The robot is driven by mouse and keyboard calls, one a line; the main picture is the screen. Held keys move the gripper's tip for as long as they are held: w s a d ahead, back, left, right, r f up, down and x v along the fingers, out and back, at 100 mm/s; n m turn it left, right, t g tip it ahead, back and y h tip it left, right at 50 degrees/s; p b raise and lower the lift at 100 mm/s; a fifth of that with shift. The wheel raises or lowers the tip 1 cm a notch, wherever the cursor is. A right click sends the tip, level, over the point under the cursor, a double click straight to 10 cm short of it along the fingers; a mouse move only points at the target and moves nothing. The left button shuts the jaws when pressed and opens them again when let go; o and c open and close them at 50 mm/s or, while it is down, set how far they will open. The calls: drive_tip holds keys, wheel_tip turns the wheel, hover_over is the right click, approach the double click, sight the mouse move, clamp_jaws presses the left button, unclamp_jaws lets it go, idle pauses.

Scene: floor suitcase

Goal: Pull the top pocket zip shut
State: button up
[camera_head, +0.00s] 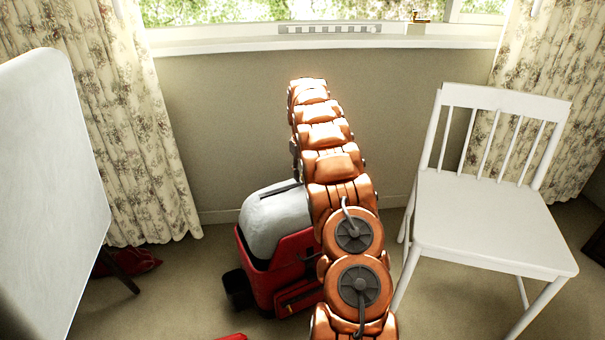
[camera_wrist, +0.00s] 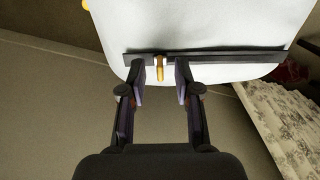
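The suitcase has a pale grey-white rounded top (camera_head: 272,225) above a red lower part, and it stands on the floor left of my arm. A dark zip strip runs across the pale top; in the wrist view the zip strip (camera_wrist: 230,57) lies near the edge of the pale panel. A brass-coloured zip pull (camera_wrist: 160,72) hangs from the strip's left part. My gripper (camera_wrist: 160,76) is open, with one finger on each side of the pull. Contact with the pull cannot be told. The head view hides my gripper behind the arm.
A white chair (camera_head: 490,220) stands to the right, and a large white panel (camera_head: 50,190) at the left. Floral curtains (camera_head: 125,130) flank the window sill (camera_head: 330,45). A red item (camera_head: 135,262) lies under the left curtain. Carpet shows between them.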

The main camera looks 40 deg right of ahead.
clamp_jaws()
drive_tip(key=shift+a+r, duration=0.1)
idle(0.5)
